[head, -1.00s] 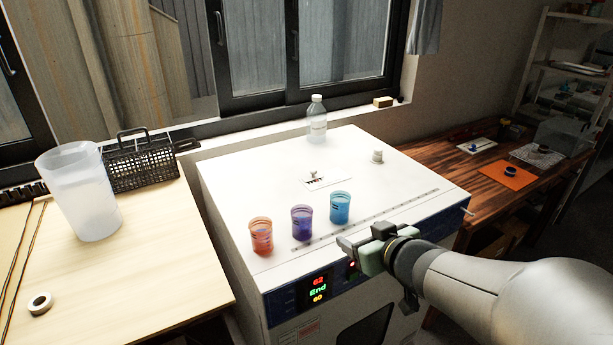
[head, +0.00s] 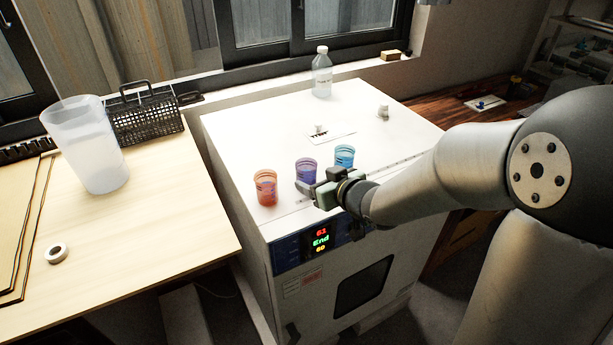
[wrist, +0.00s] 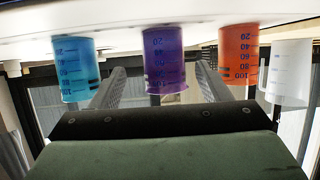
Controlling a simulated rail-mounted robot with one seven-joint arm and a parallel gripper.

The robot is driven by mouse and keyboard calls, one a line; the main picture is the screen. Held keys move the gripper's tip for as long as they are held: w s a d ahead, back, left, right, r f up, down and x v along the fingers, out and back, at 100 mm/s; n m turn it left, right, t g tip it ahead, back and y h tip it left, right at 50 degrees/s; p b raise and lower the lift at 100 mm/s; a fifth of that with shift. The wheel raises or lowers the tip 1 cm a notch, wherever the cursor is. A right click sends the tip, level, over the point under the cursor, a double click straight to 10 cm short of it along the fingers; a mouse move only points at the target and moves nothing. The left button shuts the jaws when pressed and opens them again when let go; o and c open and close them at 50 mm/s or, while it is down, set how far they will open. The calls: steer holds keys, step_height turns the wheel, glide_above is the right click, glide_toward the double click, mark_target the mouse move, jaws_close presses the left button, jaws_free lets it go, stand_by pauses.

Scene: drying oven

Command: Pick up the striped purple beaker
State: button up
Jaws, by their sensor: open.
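The striped purple beaker (head: 306,170) stands on the white top of the drying oven, between an orange beaker (head: 266,188) and a blue beaker (head: 344,157). My gripper (head: 313,184) is open and empty, low at the oven's front edge, just in front of the purple beaker and partly covering its lower part. In the wrist view, which is upside down, the purple beaker (wrist: 163,58) lines up with the gap between my two fingers (wrist: 160,78). The orange (wrist: 238,52) and blue (wrist: 75,68) beakers lie outside the fingers. I cannot tell whether the fingertips reach alongside the beaker.
To the left, a wooden table (head: 150,240) bears a big translucent jug (head: 88,150), a black basket (head: 146,118) and a tape roll (head: 57,253).

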mark_target(312, 180)
steer(key=x, duration=0.4)
steer(key=shift+s+a+f+b, duration=0.2)
steer(key=shift+s+f+b, duration=0.05)
steer(key=shift+f+b, duration=0.1)
steer(key=shift+w+a+f, duration=0.15)
steer(key=shift+w+a, duration=0.15)
steer(key=shift+w, duration=0.25)
steer(key=c, duration=1.1)
